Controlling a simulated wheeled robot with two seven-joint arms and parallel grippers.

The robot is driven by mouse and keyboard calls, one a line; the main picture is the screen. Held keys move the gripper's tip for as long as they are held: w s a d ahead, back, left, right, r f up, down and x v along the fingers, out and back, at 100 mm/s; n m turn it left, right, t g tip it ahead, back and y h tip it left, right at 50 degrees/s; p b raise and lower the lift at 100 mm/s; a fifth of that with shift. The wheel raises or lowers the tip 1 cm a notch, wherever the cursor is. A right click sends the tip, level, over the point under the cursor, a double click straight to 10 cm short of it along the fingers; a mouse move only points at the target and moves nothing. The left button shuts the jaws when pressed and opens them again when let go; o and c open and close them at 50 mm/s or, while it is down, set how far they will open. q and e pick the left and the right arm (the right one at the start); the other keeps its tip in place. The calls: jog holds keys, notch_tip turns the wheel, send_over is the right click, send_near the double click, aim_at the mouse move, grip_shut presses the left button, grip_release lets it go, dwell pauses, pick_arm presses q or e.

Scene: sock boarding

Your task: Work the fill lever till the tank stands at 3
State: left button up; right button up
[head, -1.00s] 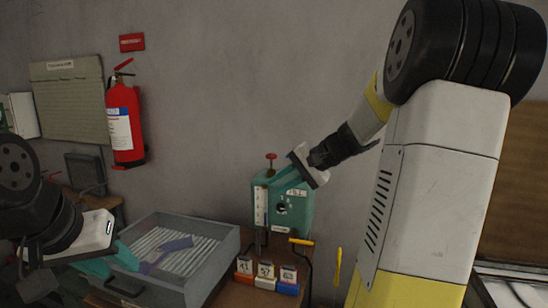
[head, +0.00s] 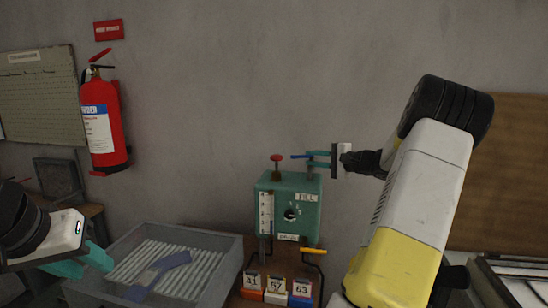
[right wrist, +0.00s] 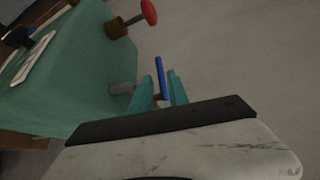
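The green tank box (head: 290,205) stands on the bench, with a FILL label, a white level gauge (head: 266,213) and a red knob (head: 277,158) on top. The gauge reading is too small to tell. A blue-ended lever (head: 300,156) is at its upper right; in the right wrist view the blue bar (right wrist: 160,78) shows between the fingertips. My right gripper (head: 318,160) is open around or just behind the lever, with narrow gaps beside the bar; contact cannot be told. My left gripper (head: 85,263) is open and empty, left of the grey tray.
A grey tray (head: 232,262) with a ribbed floor holds a purple-grey item (head: 160,272). A fire extinguisher (head: 102,120) hangs on the wall.

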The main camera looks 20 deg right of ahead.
aim_at(299, 157)
jog(key=x, duration=0.7)
jog(key=shift+s, duration=0.1)
grip_shut()
dwell(1.2)
